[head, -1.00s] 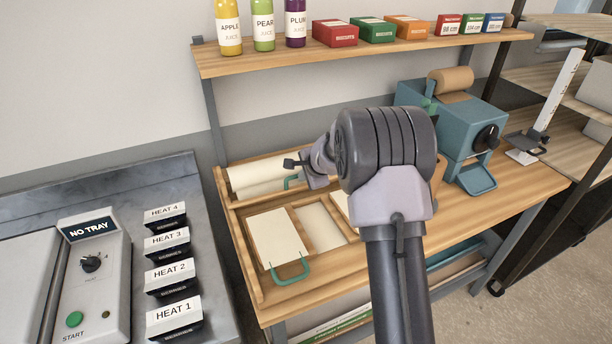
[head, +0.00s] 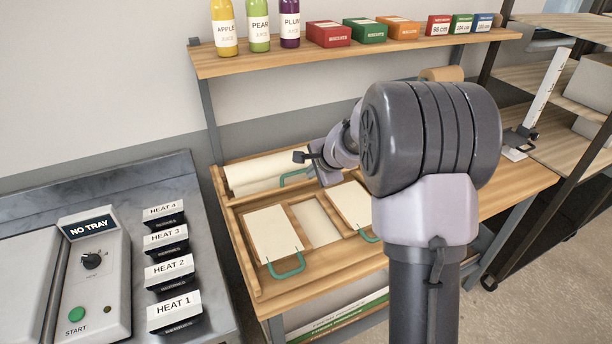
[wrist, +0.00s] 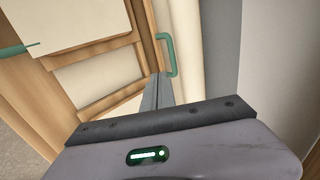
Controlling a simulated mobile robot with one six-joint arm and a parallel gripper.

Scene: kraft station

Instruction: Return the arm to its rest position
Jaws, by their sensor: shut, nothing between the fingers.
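My arm (head: 430,150) rises from the bottom right of the head view and bends at a large dark joint, its far end reaching left over the wooden tray station. My gripper (wrist: 159,82) is shut and empty in the wrist view, its two fingers together. The fingertips appear beside a green handle (wrist: 168,54); I cannot tell the gap between them. In the head view the fingers are hard to make out near the wrist end (head: 330,165).
The wooden bench rack (head: 250,275) holds cream boards (head: 272,232) with green handles and a roll (head: 262,172). Bottles and boxes stand on the shelf (head: 350,58) above. A grey counter (head: 185,170) with a control box and HEAT labels lies left.

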